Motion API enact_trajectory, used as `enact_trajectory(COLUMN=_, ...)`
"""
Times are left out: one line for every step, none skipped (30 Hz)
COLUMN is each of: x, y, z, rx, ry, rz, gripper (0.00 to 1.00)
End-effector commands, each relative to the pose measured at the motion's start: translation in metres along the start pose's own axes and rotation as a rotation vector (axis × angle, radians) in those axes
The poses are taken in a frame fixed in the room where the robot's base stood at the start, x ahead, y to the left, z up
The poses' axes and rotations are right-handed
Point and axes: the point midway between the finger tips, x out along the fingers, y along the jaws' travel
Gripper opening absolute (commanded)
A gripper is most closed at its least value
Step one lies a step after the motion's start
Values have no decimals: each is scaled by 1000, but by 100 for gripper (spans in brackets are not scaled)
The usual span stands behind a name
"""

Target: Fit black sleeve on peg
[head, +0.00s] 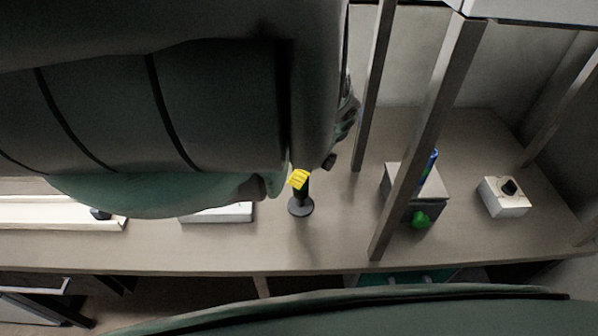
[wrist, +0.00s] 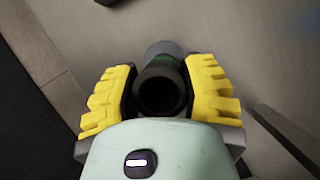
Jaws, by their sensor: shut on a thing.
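My gripper (head: 298,180) shows in the head view as yellow fingertips above the worktop. In the wrist view its two ribbed yellow fingers (wrist: 160,98) are closed on the black sleeve (wrist: 160,92), a dark hollow cylinder whose open end faces the camera. Beyond the sleeve a green band and a greyish rounded end show. In the head view a dark upright post with a round foot (head: 301,207) stands on the worktop directly below the fingertips. I cannot tell whether this post is the peg, or whether the sleeve is around it or above it.
The worktop (head: 340,235) is clear around the round foot. To the right are a grey box (head: 398,208) with a green knob and blue cylinder, and a white box (head: 503,200) with a black knob. A white tray (head: 60,222) lies left.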

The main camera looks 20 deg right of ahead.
Motion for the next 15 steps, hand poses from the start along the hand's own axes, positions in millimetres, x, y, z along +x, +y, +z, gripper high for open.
enact_trajectory(x=4, y=0, z=-1, rx=0, ry=0, rz=0, gripper=5)
enact_trajectory(x=4, y=0, z=-2, rx=0, ry=0, rz=0, gripper=5)
enact_trajectory(x=6, y=0, z=-2, rx=0, ry=0, rz=0, gripper=5)
enact_trajectory(x=7, y=0, z=-3, rx=0, ry=0, rz=0, gripper=5)
enact_trajectory(x=8, y=0, z=-3, rx=0, ry=0, rz=0, gripper=5)
enact_trajectory(x=9, y=0, z=-4, rx=0, ry=0, rz=0, gripper=5)
enact_trajectory(x=10, y=0, z=-4, rx=0, ry=0, rz=0, gripper=5)
enact_trajectory(x=11, y=0, z=-4, rx=0, ry=0, rz=0, gripper=5)
enact_trajectory(x=12, y=0, z=-5, rx=0, ry=0, rz=0, gripper=5)
enact_trajectory(x=13, y=0, z=-5, rx=0, ry=0, rz=0, gripper=5)
enact_trajectory(x=14, y=0, z=-6, rx=0, ry=0, rz=0, gripper=5)
enact_trajectory(x=15, y=0, z=-6, rx=0, ry=0, rz=0, gripper=5)
enact_trajectory(x=16, y=0, z=-7, rx=0, ry=0, rz=0, gripper=5)
enact_trajectory(x=17, y=0, z=-7, rx=0, ry=0, rz=0, gripper=5)
enact_trajectory(x=18, y=0, z=-8, rx=0, ry=0, rz=0, gripper=5)
